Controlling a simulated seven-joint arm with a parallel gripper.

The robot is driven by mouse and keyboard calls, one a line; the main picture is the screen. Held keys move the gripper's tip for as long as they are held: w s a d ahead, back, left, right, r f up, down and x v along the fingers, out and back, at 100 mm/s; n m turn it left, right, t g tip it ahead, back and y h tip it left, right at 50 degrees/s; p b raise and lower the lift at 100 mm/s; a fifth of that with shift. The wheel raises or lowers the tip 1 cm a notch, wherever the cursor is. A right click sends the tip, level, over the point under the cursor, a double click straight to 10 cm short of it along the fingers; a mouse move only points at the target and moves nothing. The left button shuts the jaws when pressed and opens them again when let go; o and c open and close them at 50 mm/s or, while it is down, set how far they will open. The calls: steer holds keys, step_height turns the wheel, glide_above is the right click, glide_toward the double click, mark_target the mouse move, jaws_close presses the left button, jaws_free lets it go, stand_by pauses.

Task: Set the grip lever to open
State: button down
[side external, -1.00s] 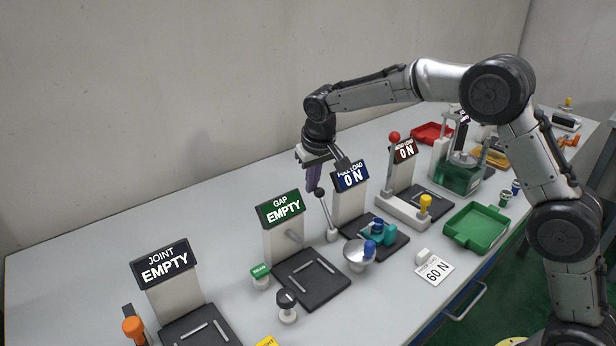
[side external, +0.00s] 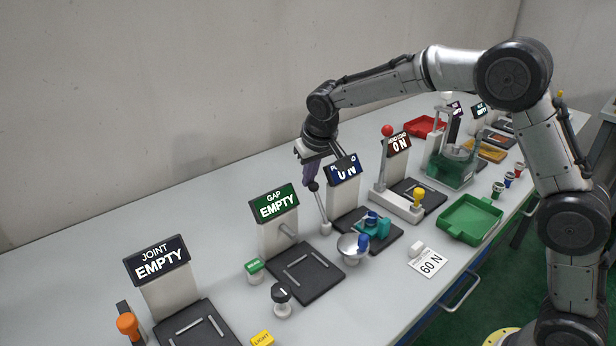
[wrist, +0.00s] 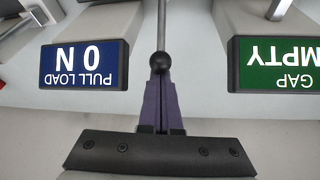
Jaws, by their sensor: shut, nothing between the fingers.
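The lever standing beside the PULL LOAD station is a thin grey rod with a black ball knob (side external: 314,187). It leans left in the side view, rising from a small pale base on the table. In the wrist view the ball (wrist: 160,62) is centred just beyond my fingertips, with the rod running up from it. My gripper (side external: 310,178) has purple fingers that are shut and empty. They point down at the ball, at or very near it; I cannot tell whether they touch. No label for the lever's positions is readable.
The GAP sign (side external: 274,203) reads EMPTY on the other. A red-knobbed lever (side external: 387,130) stands further right.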

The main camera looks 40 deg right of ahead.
steer(key=shift+s+r+t, duration=0.25)
steer(key=shift+s+t, duration=0.2)
steer(key=shift+s, duration=0.1)
steer(key=shift+s+r+t, duration=0.2)
steer(key=shift+s+t, duration=0.25)
steer(key=shift+s, duration=0.1)
steer(key=shift+s+r, duration=0.15)
steer(key=shift+s, duration=0.55)
steer(key=shift+s+r, duration=0.15)
steer(key=shift+s, duration=0.9)
